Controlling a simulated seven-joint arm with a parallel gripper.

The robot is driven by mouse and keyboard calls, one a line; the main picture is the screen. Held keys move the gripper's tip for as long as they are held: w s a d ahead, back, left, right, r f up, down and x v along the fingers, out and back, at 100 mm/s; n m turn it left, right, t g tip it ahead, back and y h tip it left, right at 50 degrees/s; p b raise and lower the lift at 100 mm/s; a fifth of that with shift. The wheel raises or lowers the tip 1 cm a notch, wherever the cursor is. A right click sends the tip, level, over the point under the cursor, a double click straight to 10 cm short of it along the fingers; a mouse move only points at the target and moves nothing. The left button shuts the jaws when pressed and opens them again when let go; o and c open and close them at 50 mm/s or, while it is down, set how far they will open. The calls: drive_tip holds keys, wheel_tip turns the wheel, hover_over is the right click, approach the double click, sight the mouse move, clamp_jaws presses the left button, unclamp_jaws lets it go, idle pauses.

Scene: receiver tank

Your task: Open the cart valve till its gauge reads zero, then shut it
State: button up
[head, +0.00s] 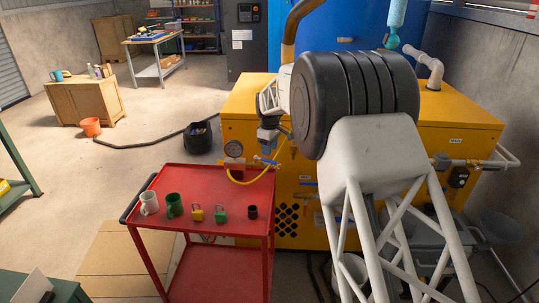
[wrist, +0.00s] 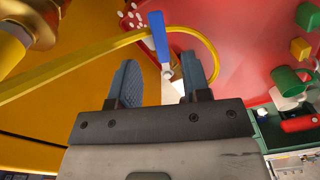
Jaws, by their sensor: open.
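The cart valve's blue lever (head: 266,161) is at the back right corner of the red cart. In the wrist view the blue lever (wrist: 158,36) stands out beyond my fingertips, its grey pivot end between the fingers, with no clear contact. A yellow hose (head: 246,181) loops beside the valve. My gripper (wrist: 160,64) is open and empty, pointing at the valve. In the head view it is just above the lever, partly hidden by my arm.
The yellow machine (head: 240,100) stands close behind and right.

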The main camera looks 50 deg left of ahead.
sight(272, 161)
drive_tip(key=shift+r, duration=1.65)
drive_tip(key=shift+d, duration=0.1)
